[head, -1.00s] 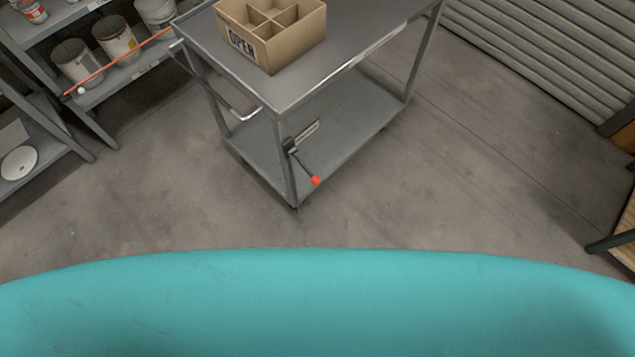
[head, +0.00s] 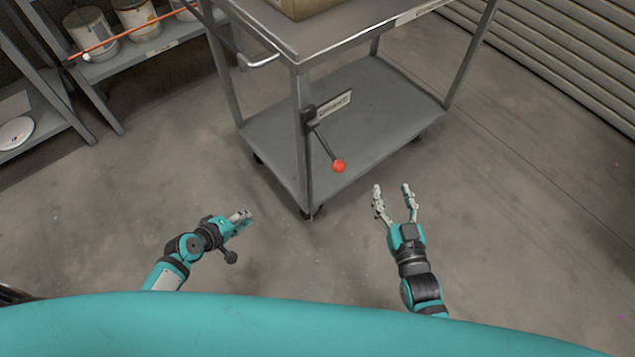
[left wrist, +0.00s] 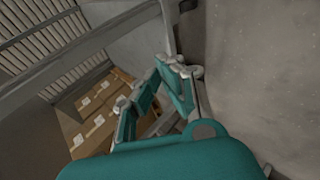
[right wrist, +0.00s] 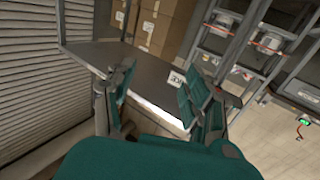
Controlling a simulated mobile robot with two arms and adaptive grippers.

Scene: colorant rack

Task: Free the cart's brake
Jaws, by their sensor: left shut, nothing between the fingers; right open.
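The grey metal cart (head: 350,100) stands ahead of me in the head view. Its brake lever (head: 325,143) is mounted on the near corner post beside a small label plate (head: 336,105). The lever slants down to the right and ends in a red knob (head: 338,166). My left gripper (head: 246,215) is shut and empty, left of the near post and apart from the cart. My right gripper (head: 391,190) is open and empty, to the right of and below the knob, not touching it. The lever cannot be made out in either wrist view.
A cardboard box (head: 295,8) sits on the cart's top. Shelves with paint cans (head: 90,32) stand at the left, with an orange rod (head: 130,37) along them. A ribbed shutter (head: 560,50) is at the right. The floor (head: 520,240) to the right is clear.

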